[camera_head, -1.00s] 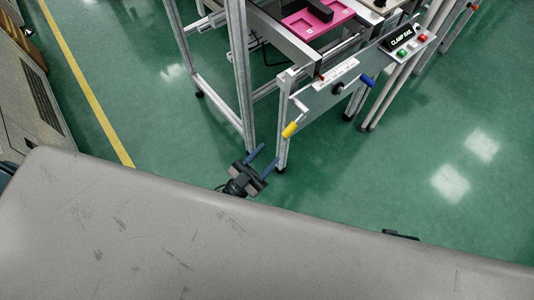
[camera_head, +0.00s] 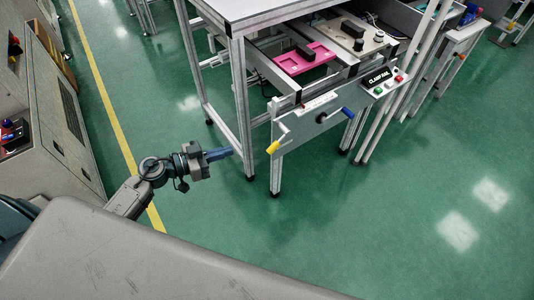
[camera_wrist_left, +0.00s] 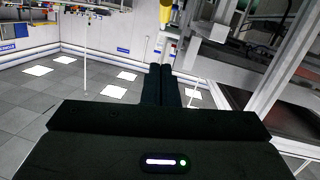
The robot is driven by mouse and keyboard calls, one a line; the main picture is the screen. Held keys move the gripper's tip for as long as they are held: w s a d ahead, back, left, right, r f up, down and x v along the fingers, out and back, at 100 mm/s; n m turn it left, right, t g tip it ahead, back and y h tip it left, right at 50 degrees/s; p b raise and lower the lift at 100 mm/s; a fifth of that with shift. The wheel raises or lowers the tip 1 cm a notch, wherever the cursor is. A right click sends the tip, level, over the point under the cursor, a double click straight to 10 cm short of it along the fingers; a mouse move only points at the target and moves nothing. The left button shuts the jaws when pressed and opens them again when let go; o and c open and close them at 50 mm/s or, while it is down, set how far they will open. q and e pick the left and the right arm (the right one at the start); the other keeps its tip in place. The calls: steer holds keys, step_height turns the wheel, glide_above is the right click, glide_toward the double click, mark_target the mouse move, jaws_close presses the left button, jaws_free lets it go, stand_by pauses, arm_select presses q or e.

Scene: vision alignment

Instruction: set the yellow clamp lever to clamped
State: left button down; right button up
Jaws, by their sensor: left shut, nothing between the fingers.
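The yellow clamp lever (camera_head: 273,147) hangs from the left part of the grey front panel (camera_head: 310,123) of the workstation, its yellow grip pointing down and to the left. A yellow grip, likely the same lever, shows at the top of the left wrist view (camera_wrist_left: 166,12). My left gripper (camera_head: 229,153) is to the left of the lever, apart from it, with fingers closed together and empty. Its shut fingers (camera_wrist_left: 160,88) also show in the left wrist view. My right gripper is not in view.
A blue-gripped lever (camera_head: 346,111) is on the panel's right side. Aluminium frame legs (camera_head: 243,110) rise between my gripper and the lever. The green floor in front is clear.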

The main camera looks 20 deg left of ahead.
arm_select(q)
glide_toward(274, 144)
step_height(274, 144, up, 2)
steer(key=w+d, duration=0.2)
steer(key=shift+w+d+f, duration=0.5)
steer(key=shift+d+f, duration=0.05)
steer(key=shift+f, duration=0.2)
steer(key=shift+w+d+f, duration=0.5)
steer(key=shift+d+f, duration=0.05)
steer(key=shift+f, duration=0.15)
steer(key=shift+f, duration=0.1)
